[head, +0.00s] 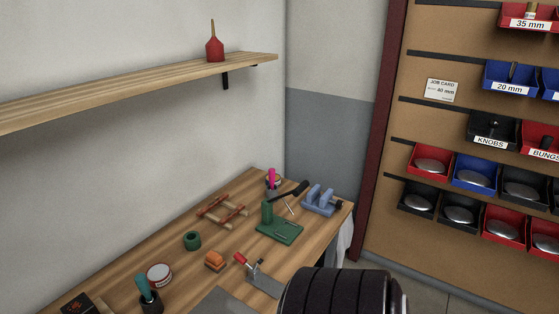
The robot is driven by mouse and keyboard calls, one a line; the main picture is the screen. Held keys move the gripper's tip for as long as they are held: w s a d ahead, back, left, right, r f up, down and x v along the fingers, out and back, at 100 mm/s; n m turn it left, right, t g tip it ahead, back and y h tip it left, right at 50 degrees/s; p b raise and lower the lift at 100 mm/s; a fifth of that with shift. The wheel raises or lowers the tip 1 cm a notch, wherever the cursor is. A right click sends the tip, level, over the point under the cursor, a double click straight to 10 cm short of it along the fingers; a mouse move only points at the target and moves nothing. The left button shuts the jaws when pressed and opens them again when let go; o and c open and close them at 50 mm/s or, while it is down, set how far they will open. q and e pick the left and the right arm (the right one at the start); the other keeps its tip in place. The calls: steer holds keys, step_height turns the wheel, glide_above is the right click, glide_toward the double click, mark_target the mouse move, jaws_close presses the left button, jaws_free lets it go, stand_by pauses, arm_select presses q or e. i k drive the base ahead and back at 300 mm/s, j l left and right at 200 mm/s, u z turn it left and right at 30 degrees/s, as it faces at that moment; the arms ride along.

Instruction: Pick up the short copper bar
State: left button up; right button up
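A small rack (223,211) of reddish-brown bars lies on the wooden workbench in the head view, towards the back wall. Its parts are too small to tell whether one is the short copper bar. No other thing in view is clearly a short copper bar. Neither of my grippers is in view. A large black ribbed shape at the bottom edge hides the front right part of the bench.
The workbench (122,281) also holds a green press (278,229), a blue vise (318,200), a green ring (192,240), an orange block (215,260) and a red-handled clamp (249,267). A shelf (120,92) overhangs it. Labelled bins (473,172) hang at right.

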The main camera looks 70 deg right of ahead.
mark_target(235, 211)
steer(key=z, duration=0.5)
steer(key=i+z, duration=0.15)
steer(key=z, duration=0.8)
steer(key=i+z, duration=0.15)
steer(key=z, duration=0.3)
steer(key=l+u, duration=0.25)
steer(key=u, duration=0.15)
steer(key=l+u, duration=0.25)
steer(key=u, duration=0.15)
steer(key=k+l+u, duration=0.1)
steer(key=u, duration=0.3)
steer(key=k+l+u, duration=0.15)
steer(key=l+u, duration=0.15)
steer(key=u, duration=0.15)
